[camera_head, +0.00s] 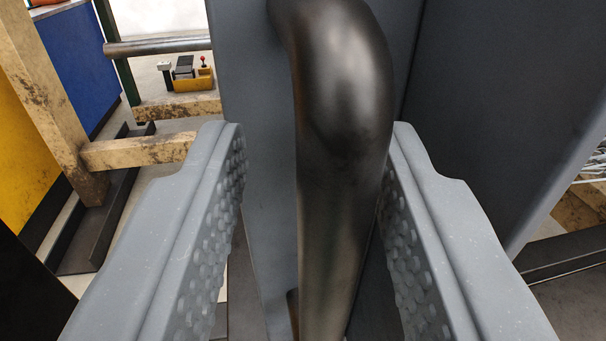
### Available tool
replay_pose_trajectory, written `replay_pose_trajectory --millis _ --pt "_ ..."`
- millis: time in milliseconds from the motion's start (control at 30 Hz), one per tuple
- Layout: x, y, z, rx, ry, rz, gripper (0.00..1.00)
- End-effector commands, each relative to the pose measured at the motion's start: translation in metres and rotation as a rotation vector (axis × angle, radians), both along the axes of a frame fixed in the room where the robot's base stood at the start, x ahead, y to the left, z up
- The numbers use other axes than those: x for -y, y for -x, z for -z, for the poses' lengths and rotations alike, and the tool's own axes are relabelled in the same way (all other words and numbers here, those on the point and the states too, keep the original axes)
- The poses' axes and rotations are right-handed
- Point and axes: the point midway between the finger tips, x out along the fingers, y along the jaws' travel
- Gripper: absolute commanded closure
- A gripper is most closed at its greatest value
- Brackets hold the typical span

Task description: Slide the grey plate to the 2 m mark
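The grey plate (255,95) stands upright close ahead, and its darker face (490,90) fills the upper right. A thick, dark metal handle (340,120) curves out from it and runs down through the middle of the view. My gripper (318,140) is open, with one studded finger on each side of the handle. A clear gap shows between the left finger and the handle. The right finger appears very near the handle; I cannot tell whether they touch. The lower end of the handle is cut off by the frame. No 2 m mark is visible.
At the left are a worn beige frame (45,90), a blue panel (75,55) and a yellow panel (22,150). A horizontal metal bar (160,46) and a small yellow control box (190,78) are beyond. Thin metal rods (594,165) show at the right edge.

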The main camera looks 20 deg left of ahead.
Motion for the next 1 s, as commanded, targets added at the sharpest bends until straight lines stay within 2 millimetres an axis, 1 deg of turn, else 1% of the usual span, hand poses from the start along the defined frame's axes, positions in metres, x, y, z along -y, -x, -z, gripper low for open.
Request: replay_pose_trajectory --millis 167,367,700,900,1000 --pt "0.005 0.009 -0.001 0.000 -0.001 0.003 0.67" --pt "0.017 0.037 0.000 -0.003 0.000 0.002 0.67" --pt "0.040 0.092 0.001 -0.004 0.000 0.002 0.67" --pt "0.049 0.116 0.001 -0.003 0.001 -0.001 0.67" --pt "0.051 0.122 0.002 -0.004 0.002 -0.001 0.67"
